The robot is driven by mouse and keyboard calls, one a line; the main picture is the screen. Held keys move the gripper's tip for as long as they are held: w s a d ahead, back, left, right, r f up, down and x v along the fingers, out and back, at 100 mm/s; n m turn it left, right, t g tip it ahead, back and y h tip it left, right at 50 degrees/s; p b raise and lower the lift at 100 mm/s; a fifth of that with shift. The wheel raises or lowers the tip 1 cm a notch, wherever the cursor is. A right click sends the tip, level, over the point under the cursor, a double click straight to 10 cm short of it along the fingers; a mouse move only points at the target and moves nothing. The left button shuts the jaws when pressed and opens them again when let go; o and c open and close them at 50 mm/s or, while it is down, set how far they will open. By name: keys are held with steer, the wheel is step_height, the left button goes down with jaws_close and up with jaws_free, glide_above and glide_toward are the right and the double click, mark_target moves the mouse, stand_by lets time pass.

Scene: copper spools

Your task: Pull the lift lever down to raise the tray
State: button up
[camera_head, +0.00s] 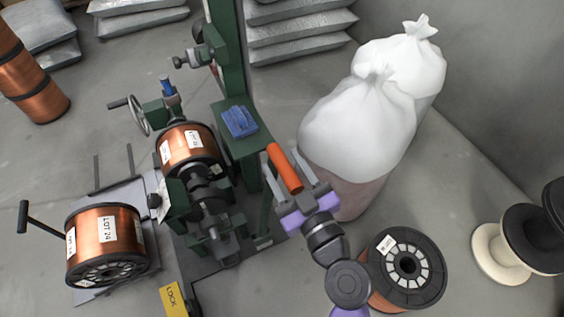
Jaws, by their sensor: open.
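The lift lever appears as an orange handle (285,168) to the right of the green machine. My gripper (281,162) is open, with one finger on each side of the orange handle. Whether the fingers touch it is too small to tell. The lever's lower end is hidden by my gripper. A grey plate (90,295) at lower left bears a copper spool labelled LOT 24 (107,228). I cannot tell for certain whether this plate is the tray.
The green machine (232,60) holds another copper spool (188,146) and a side shelf with a blue cloth (239,121). White sacks (365,135) stand close right of my gripper. A dark-flanged spool (425,260) lies near my arm. A yellow LOCK plate (173,299) is at the bottom.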

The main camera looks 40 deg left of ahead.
steer(key=shift+w+a, duration=0.2)
steer(key=shift+a, duration=0.3)
jaws_close()
steer(key=shift+w+d+r, duration=0.1)
steer(key=shift+w+d, duration=0.1)
steer(key=shift+w, duration=0.05)
stand_by(0.9)
